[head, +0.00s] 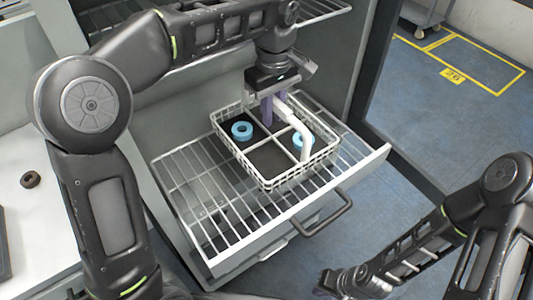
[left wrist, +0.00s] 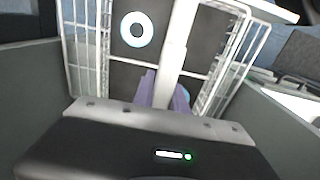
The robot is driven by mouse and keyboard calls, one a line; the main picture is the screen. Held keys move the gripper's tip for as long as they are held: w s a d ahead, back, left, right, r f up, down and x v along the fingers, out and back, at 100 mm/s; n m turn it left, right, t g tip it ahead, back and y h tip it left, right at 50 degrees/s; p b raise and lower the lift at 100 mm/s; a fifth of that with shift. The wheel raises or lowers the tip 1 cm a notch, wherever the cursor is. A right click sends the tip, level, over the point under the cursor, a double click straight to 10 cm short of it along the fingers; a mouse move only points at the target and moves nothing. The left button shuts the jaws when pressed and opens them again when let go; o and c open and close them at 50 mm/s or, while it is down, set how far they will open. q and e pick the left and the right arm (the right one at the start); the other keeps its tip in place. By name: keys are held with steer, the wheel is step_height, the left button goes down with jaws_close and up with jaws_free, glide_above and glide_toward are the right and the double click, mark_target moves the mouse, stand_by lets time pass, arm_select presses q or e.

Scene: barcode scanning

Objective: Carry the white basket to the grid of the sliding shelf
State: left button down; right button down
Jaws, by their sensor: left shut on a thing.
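The white basket (head: 300,174) is a wire basket with dark-floored compartments and a white handle. It is over the wire grid (head: 197,190) of the pulled-out sliding shelf (head: 345,185), towards its right and rear part. I cannot tell whether it rests on the grid or hangs just above. My left gripper (head: 272,108) is above the basket, shut on its handle; the purple fingers and the handle also show in the left wrist view (left wrist: 163,92). Two blue rings lie in the basket, one (head: 241,130) at the left, one (head: 302,140) partly behind the handle. My right gripper (head: 345,284) is low, away from the shelf.
The shelf has a dark front pull handle (head: 325,214). Another wire shelf (head: 315,12) is above at the back. A white table (head: 38,215) at the left holds a small brown ring (head: 31,180). The grid's left and front part is bare. Blue floor lies at the right.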

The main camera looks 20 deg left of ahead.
mark_target(272, 135)
arm_select(q)
steer(key=shift+w+f, duration=0.1)
steer(key=shift+f, duration=3)
step_height(272, 135, down, 4)
steer(key=shift+r, duration=0.15)
steer(key=shift+f, duration=0.25)
steer(key=c, duration=1.3)
jaws_free()
steer(key=shift+c, duration=0.2)
